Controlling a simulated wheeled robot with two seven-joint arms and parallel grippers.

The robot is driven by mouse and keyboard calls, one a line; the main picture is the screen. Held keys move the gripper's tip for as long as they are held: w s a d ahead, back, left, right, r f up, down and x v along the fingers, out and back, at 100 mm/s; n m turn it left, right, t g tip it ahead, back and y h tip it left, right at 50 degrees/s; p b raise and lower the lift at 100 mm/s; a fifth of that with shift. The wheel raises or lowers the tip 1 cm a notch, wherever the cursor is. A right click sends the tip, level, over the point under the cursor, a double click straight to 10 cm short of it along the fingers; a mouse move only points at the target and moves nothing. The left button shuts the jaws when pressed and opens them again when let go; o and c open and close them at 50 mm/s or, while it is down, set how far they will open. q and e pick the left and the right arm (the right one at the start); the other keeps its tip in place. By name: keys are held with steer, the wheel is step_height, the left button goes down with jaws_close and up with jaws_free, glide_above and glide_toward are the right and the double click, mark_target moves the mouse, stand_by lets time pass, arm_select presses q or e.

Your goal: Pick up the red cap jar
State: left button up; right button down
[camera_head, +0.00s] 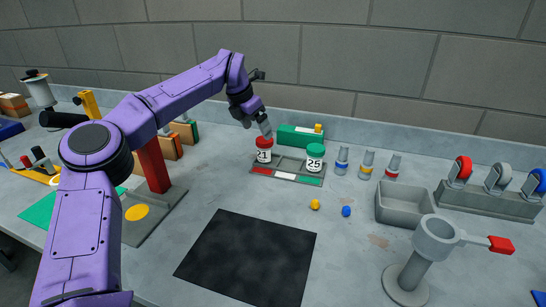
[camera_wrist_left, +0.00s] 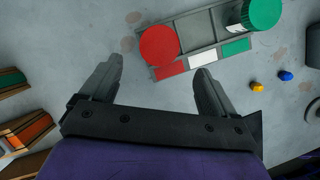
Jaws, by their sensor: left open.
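The red cap jar (camera_head: 264,149) is white with a red lid and the number 21. It stands upright in the left part of a grey tray (camera_head: 287,179). In the left wrist view its red cap (camera_wrist_left: 160,46) shows from above, ahead of the fingertips and between their lines. My left gripper (camera_head: 258,125) is just above and beside the jar in the head view. In the wrist view its two fingers (camera_wrist_left: 158,72) are apart with nothing between them. I cannot tell whether a finger touches the jar. My right gripper is not in view.
A green cap jar (camera_head: 315,158) marked 25 stands in the tray's right part. A green box (camera_head: 300,137) is behind the tray. Small vials (camera_head: 367,165) and a grey bin (camera_head: 404,205) are to the right. A black mat (camera_head: 248,258) lies in front. Yellow (camera_head: 315,204) and blue (camera_head: 346,211) pieces lie nearby.

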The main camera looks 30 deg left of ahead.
mark_target(266, 144)
arm_select(q)
steer(key=x, duration=0.1)
steer(key=p+x, duration=0.1)
steer(key=x, duration=0.1)
steer(key=shift+s+d+f, duration=0.1)
steer(key=shift+s+f, duration=0.05)
steer(key=shift+s, duration=0.05)
steer(key=w+f+p, duration=0.1)
steer(key=f, duration=0.1)
steer(key=w+f+p, duration=0.1)
steer(key=w+f, duration=0.1)
steer(key=shift+w+d+f, duration=0.1)
steer(key=shift+w+f, duration=0.1)
steer(key=shift+f, duration=0.05)
steer(key=shift+w+d+f, duration=0.1)
steer(key=shift+f, duration=0.3)
steer(key=c, duration=1.1)
